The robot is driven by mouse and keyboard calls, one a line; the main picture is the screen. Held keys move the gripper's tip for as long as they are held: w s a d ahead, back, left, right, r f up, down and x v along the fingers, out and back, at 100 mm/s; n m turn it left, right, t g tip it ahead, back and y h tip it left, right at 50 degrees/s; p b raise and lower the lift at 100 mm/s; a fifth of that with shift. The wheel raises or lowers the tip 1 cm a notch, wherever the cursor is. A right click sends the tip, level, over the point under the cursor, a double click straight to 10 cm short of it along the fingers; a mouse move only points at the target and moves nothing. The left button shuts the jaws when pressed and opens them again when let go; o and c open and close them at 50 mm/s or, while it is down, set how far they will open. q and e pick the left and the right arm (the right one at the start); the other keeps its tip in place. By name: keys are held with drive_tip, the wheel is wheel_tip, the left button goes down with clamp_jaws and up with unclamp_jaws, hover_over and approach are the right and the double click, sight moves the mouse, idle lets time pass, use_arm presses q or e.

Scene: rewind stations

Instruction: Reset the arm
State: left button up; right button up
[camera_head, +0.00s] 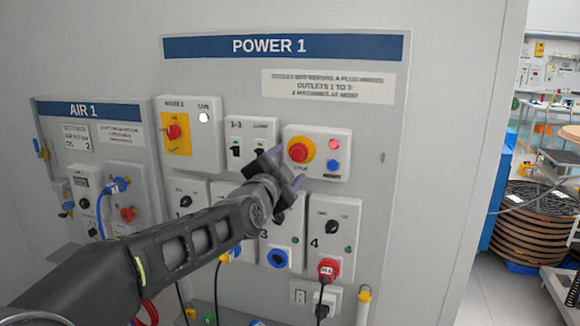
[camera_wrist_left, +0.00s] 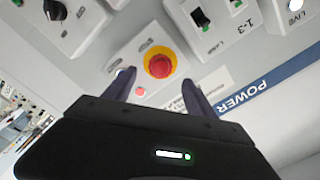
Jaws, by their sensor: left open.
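The emergency-stop box (camera_head: 327,141) is on the POWER 1 panel, with a red stop button (camera_head: 298,152) on a yellow ring. A small red lamp (camera_head: 334,143) and a blue button (camera_head: 333,166), whose label seems to read RESET, are at its right. My left gripper (camera_head: 286,170) is open and empty, just below and left of this box. In the left wrist view the stop button (camera_wrist_left: 160,65) shows between the open fingers (camera_wrist_left: 159,92), with the red lamp (camera_wrist_left: 140,91) near one finger. The blue button is not clear there. My right gripper is out of view.
A box with a yellow-backed red knob (camera_head: 174,132), a switch box marked 1-3 (camera_head: 236,150) and outlet boxes surround the gripper. A red plug (camera_head: 328,270) is in outlet 4. The AIR 1 panel (camera_head: 90,112) is at left. Free floor and wooden reels (camera_head: 530,222) lie right.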

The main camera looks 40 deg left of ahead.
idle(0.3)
use_arm(q)
drive_tip(key=d+f+n+g+h, duration=0.25)
drive_tip(key=d+f, duration=0.35)
drive_tip(key=f, duration=0.7)
drive_tip(key=d+f+n+g+h, duration=0.25)
drive_tip(key=d+f, duration=0.35)
drive_tip(key=f, duration=0.7)
drive_tip(key=d+f+n+g+h, duration=0.15)
drive_tip(key=d+f+n, duration=0.35)
drive_tip(key=f, duration=0.8)
drive_tip(key=s+d+f+g+h, duration=0.1)
drive_tip(key=s+d+f+g, duration=0.1)
drive_tip(key=s+d+f, duration=0.4)
drive_tip(key=s+d+f+g+h, duration=0.15)
drive_tip(key=s+d+f, duration=0.3)
drive_tip(key=f, duration=0.45)
drive_tip(key=s+d+f+g, duration=0.2)
drive_tip(key=s+d+f, duration=0.1)
drive_tip(key=s, duration=0.3)
drive_tip(key=s+d+f+m+g, duration=0.1)
drive_tip(key=s+d+f+g, duration=0.1)
drive_tip(key=s+d+f, duration=0.2)
drive_tip(key=s+d+f+g+h, duration=0.1)
drive_tip(key=s+d+f, duration=0.3)
drive_tip(key=s, duration=0.5)
drive_tip(key=shift+d+m+g, duration=0.3)
drive_tip(key=shift+d+g, duration=0.05)
drive_tip(key=shift+g, duration=0.35)
drive_tip(key=shift+w, duration=0.1)
